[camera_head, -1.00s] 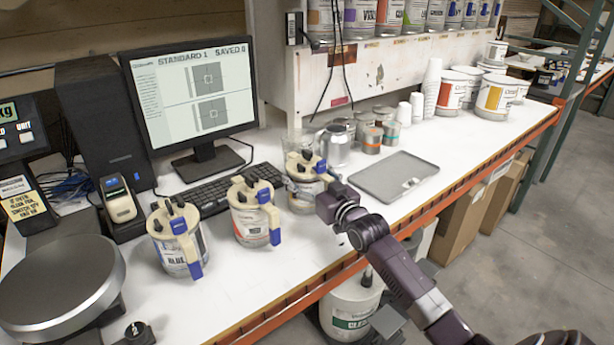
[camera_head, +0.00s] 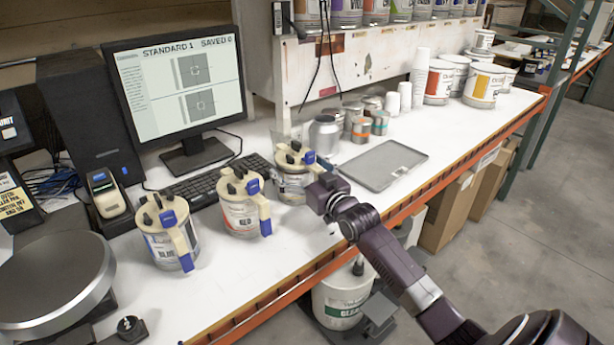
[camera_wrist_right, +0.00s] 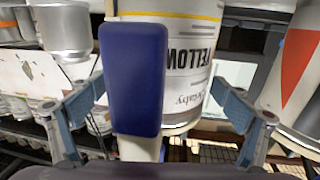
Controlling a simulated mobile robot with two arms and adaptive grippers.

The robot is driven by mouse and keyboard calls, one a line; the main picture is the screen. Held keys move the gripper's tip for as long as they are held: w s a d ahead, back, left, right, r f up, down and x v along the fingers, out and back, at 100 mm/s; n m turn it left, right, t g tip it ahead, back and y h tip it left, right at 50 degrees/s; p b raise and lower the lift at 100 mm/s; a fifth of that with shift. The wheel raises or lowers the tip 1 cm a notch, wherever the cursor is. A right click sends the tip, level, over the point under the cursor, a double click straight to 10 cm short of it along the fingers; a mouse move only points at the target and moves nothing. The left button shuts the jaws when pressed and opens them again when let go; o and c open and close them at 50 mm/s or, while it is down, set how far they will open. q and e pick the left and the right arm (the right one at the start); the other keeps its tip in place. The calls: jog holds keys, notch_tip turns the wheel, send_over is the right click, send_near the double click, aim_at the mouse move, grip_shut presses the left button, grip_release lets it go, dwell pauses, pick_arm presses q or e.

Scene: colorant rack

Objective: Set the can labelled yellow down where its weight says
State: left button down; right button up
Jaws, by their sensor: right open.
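The can labelled yellow (camera_wrist_right: 185,65) fills the middle of the right wrist view, its YELLOW label upside down and its blue-faced handle (camera_wrist_right: 133,80) in front. In the head view the can (camera_head: 292,187) stands upright on the bench, third in a row of similar cans. My right gripper (camera_head: 314,180) is at its right side, partly hiding it. In the wrist view its fingers (camera_wrist_right: 160,105) are spread, one on each side of the handle. Contact cannot be told. A round metal scale plate (camera_head: 52,280) is at the lower left. My left gripper is not in view.
The red can (camera_head: 240,218) and blue can (camera_head: 168,245) stand left of the yellow one. A keyboard (camera_head: 212,185) and monitor (camera_head: 180,90) are behind.

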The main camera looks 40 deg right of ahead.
jog(key=s, duration=0.7)
jog(key=s+b, duration=0.1)
jog(key=s, duration=0.3)
jog(key=shift+s+a, duration=0.35)
